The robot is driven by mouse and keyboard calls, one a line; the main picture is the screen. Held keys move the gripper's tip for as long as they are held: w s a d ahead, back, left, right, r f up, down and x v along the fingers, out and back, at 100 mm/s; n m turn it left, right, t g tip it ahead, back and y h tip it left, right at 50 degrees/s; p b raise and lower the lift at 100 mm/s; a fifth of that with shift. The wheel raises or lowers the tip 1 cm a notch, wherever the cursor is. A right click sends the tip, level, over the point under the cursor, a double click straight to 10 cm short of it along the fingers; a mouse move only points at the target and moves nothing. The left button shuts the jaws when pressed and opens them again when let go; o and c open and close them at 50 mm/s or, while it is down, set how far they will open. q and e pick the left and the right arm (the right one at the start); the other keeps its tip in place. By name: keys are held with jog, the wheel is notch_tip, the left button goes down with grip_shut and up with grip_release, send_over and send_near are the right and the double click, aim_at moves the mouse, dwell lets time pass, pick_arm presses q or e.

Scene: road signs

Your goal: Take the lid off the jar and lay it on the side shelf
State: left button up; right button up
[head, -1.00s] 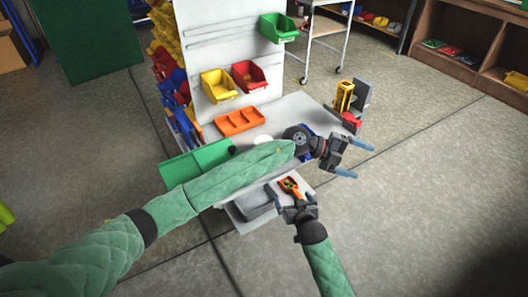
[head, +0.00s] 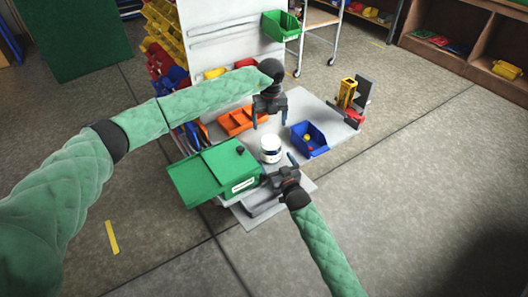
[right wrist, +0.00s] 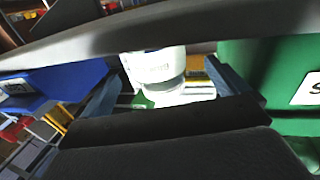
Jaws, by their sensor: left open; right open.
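The white jar (head: 270,156) with a dark band stands upright on the grey bench between a green box and a blue bin. Its white top (head: 270,141) appears to be the lid, in place. My left gripper (head: 269,121) is open and empty, fingers down, above and behind the jar. My right gripper (head: 280,165) is open just in front of the jar. In the right wrist view the jar (right wrist: 155,72) shows between the open fingers (right wrist: 165,92); contact cannot be told. A low grey shelf (head: 252,222) at the bench's front may be the side shelf.
The green box (head: 215,172) stands close left of the jar, the blue bin (head: 309,140) close right. An orange tray (head: 236,122) lies behind left. A yellow and red device (head: 347,98) is at the right edge. Bare bench (head: 310,105) shows behind the bin.

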aim_at(270, 150)
pick_arm(q)
jog(key=shift+s+d+r, duration=0.15)
jog(key=shift+d+r, duration=0.05)
jog(key=shift+d, duration=0.5)
pick_arm(e)
jog(key=shift+w+d+r, duration=0.1)
jog(key=shift+w+r, duration=0.05)
jog(key=shift+w, duration=0.9)
pick_arm(q)
jog(key=shift+w+a+f, duration=0.2)
jog(key=shift+a, duration=0.4)
pick_arm(e)
jog(key=x, duration=0.2)
jog(key=a+x, duration=0.1)
jog(key=x, duration=0.1)
jog(key=shift+s+d, duration=0.1)
jog(key=shift+s, duration=0.15)
jog(key=shift+w, duration=0.35)
pick_arm(q)
jog(key=shift+s+d+r, duration=0.1)
jog(key=shift+s+d, duration=0.05)
jog(key=shift+d, duration=0.25)
pick_arm(e)
jog(key=shift+w+d, duration=0.1)
jog(key=shift+w, duration=0.05)
pick_arm(q)
jog(key=shift+a, duration=0.1)
jog(key=shift+a, duration=0.1)
